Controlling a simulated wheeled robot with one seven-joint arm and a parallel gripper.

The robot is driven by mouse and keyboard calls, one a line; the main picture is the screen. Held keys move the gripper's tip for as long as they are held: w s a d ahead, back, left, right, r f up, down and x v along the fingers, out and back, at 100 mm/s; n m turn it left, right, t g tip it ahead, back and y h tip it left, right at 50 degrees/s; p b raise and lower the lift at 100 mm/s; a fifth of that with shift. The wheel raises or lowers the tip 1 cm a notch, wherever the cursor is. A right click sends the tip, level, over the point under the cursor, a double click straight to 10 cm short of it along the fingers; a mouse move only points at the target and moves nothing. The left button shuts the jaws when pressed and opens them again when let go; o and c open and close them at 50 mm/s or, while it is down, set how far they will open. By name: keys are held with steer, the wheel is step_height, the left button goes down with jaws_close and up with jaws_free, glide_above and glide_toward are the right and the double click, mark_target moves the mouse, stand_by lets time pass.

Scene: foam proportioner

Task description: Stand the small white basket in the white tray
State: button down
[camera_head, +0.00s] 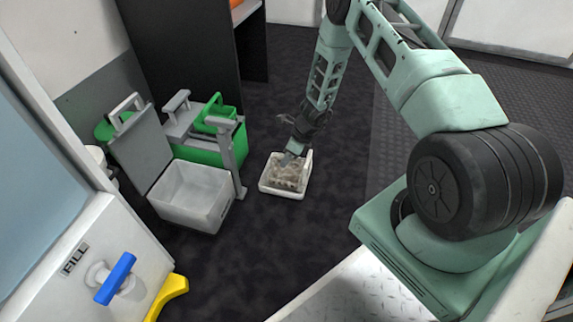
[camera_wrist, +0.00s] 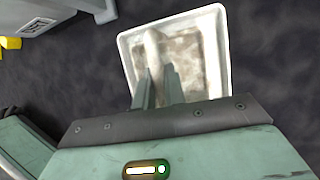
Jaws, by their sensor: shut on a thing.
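The white tray (camera_head: 268,189) lies on the dark floor in the middle of the head view; its pale rim (camera_wrist: 222,40) fills the top of the wrist view. The fingers hide part of the basket.
A grey bin (camera_head: 190,196) with a raised lid and a green bucket cart (camera_head: 215,145) stand left of the tray. A white cabinet with a blue handle (camera_head: 115,279) and a yellow piece (camera_head: 168,297) are at lower left. Floor right of the tray is clear.

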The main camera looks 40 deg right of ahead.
steer(key=shift+f, duration=0.45)
steer(key=shift+r, duration=0.1)
steer(key=c, duration=1.9)
jaws_free()
steer(key=o, duration=0.4)
steer(key=shift+o, duration=0.2)
